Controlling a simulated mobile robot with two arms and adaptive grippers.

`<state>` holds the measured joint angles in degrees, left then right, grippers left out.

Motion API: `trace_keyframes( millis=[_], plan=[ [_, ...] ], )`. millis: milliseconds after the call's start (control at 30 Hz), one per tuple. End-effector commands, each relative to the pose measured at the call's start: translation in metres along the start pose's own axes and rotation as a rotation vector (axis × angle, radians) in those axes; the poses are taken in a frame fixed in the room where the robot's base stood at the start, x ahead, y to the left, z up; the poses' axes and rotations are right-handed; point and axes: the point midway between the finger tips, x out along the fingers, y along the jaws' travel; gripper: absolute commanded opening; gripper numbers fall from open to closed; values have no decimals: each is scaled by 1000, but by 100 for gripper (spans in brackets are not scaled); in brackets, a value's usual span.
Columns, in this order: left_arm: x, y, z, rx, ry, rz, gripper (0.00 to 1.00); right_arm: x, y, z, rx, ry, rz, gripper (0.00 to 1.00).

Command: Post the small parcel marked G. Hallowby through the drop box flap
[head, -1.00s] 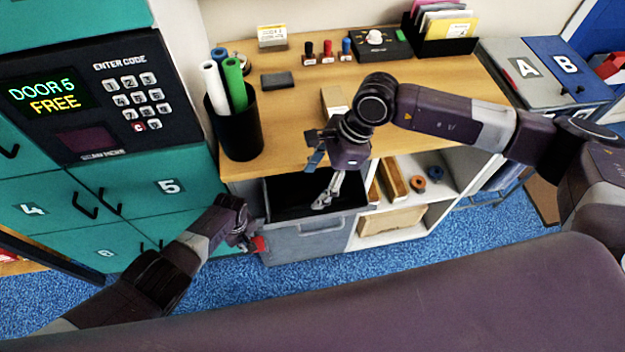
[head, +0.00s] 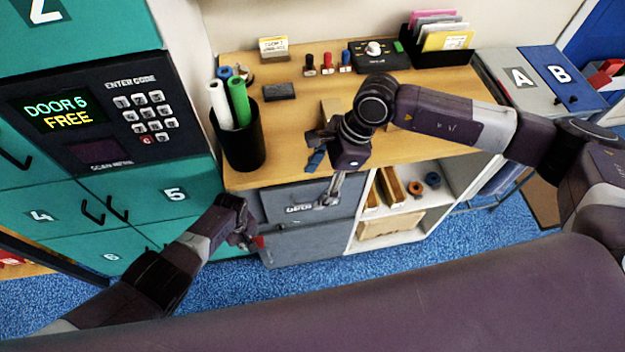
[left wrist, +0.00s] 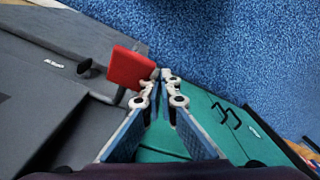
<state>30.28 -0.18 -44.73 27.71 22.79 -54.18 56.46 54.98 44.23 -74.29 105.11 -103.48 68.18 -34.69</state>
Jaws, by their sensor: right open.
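The grey drop box (head: 310,245) stands under the desk, with its labelled flap (head: 285,200) shut across the front. My right gripper (head: 328,198) is open, pointing down in front of the flap, with nothing visible in it. A tan block (head: 330,110) on the desk is partly hidden behind my right wrist; no name can be read on it. No parcel marked G. Hallowby can be made out. My left gripper (head: 247,243) is low at the drop box's left side. In the left wrist view its fingertips (left wrist: 162,76) look together, beside a red square piece (left wrist: 128,68).
Green lockers (head: 110,205) with a keypad panel (head: 95,120) stand at left. The desk (head: 295,125) holds a black pen cup (head: 240,145), stamps (head: 327,65) and a card rack (head: 440,50). A shelf (head: 410,225) adjoins the drop box. Blue floor lies in front.

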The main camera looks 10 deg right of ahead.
Motion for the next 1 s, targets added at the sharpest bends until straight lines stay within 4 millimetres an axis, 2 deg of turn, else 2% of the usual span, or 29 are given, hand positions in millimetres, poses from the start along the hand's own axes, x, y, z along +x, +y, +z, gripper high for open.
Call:
trace_keyframes(
  millis=[33, 1000],
  plan=[
    [-11, 31, 27, 7, -39, 50, 0, -6, 0, 2, 0, 0, 0, 62],
    [-61, 32, 20, 3, -32, 55, 0, -48, 0, 20, 0, 0, 0, 62]
  ],
)
